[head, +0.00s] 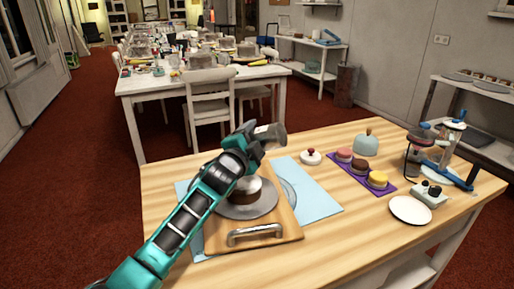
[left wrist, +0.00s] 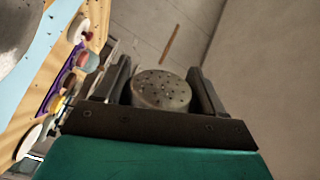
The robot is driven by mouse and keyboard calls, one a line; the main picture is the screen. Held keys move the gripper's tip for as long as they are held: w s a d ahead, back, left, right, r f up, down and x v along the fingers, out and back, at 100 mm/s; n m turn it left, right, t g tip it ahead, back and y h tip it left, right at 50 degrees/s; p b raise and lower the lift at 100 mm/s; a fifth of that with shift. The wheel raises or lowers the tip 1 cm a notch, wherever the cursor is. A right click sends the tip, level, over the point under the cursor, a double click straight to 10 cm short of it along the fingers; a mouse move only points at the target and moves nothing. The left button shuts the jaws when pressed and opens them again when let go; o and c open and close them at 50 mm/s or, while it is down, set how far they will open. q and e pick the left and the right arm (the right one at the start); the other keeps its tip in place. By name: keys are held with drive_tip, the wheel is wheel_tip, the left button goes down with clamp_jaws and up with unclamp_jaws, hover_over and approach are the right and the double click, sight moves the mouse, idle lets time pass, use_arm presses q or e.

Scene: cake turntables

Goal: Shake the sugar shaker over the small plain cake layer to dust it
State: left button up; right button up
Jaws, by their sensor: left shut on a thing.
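My left gripper (head: 262,140) reaches over the table from the left, its jaws shut on the grey metal sugar shaker (head: 277,133). In the left wrist view the gripper (left wrist: 162,85) has one finger on each side of the shaker (left wrist: 162,88), whose perforated lid faces the camera. In the head view the shaker looks tilted on its side, above the table and clear of the cake. The small brown cake layer (head: 241,193) sits on a round grey turntable plate (head: 258,209), below the gripper. My forearm hides part of the cake. My right gripper is not in view.
The turntable stands on a wooden board (head: 288,228) with a metal handle (head: 256,235), over a light blue mat (head: 318,194). To the right are a purple strip (head: 387,188) with round pastries, a white plate (head: 410,210) and jars (head: 452,137). The front right tabletop is bare.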

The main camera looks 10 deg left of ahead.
use_arm(q)
drive_tip(key=s+a+r+p, duration=0.1)
drive_tip(key=p, duration=0.1)
drive_tip(key=shift+s+r+p, duration=0.3)
drive_tip(key=shift+s, duration=0.1)
drive_tip(key=s+r+m+p, duration=0.2)
drive_tip(key=m+p, duration=0.1)
drive_tip(key=m, duration=0.8)
drive_tip(key=s+r+m+p, duration=0.2)
drive_tip(key=m+p, duration=0.2)
drive_tip(key=m, duration=0.8)
drive_tip(key=shift+s, duration=0.3)
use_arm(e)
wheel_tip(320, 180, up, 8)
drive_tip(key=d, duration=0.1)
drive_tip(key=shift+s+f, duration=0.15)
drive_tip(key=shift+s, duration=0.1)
